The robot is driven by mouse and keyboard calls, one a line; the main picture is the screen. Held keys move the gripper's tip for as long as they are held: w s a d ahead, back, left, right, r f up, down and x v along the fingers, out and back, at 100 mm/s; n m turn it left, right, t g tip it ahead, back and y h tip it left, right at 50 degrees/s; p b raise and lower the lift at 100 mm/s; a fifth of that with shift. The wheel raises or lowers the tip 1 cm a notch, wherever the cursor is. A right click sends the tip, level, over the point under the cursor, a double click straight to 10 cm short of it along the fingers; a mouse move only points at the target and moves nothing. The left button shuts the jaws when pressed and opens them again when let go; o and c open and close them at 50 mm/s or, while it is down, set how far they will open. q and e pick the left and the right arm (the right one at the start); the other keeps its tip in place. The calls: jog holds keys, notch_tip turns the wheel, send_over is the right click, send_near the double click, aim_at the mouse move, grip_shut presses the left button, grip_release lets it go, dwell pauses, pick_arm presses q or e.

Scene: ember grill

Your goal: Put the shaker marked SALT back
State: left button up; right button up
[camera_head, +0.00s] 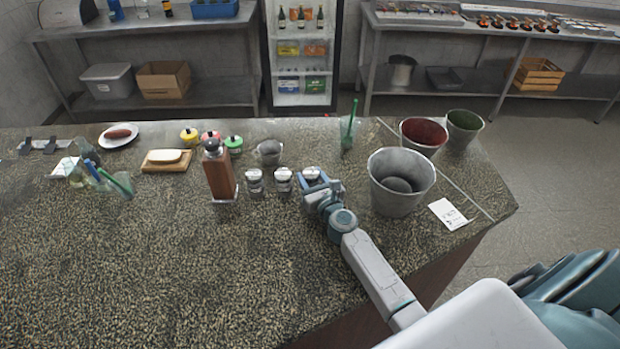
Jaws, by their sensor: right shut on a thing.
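Three small glass-and-metal shakers stand in a row on the speckled counter (180,265): the left shaker (254,181), the middle shaker (283,180) and the right shaker (311,174). Their markings are too small to read, so I cannot tell which says SALT. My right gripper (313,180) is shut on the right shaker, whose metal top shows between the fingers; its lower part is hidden. I cannot tell if it touches the counter. My left gripper is not in view.
A tall wooden pepper mill (219,174) stands left of the shakers, with a small metal cup (270,152) behind them. A large metal bucket (400,185) stands close to the right of my gripper, near a white card (447,214). The front counter is clear.

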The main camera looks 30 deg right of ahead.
jog(key=shift+d+f, duration=0.2)
jog(key=shift+d, duration=0.05)
jog(key=o, duration=0.7)
jog(key=shift+d, duration=0.15)
jog(key=shift+o, duration=1.1)
jog(key=shift+w, duration=0.1)
jog(key=shift+a, duration=0.2)
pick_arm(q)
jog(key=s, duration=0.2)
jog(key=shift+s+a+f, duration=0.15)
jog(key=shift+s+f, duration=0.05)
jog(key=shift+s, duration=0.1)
pick_arm(e)
jog(key=s, duration=0.7)
jog(key=s+a, duration=0.1)
jog(key=s, duration=0.2)
jog(key=shift+s, duration=0.4)
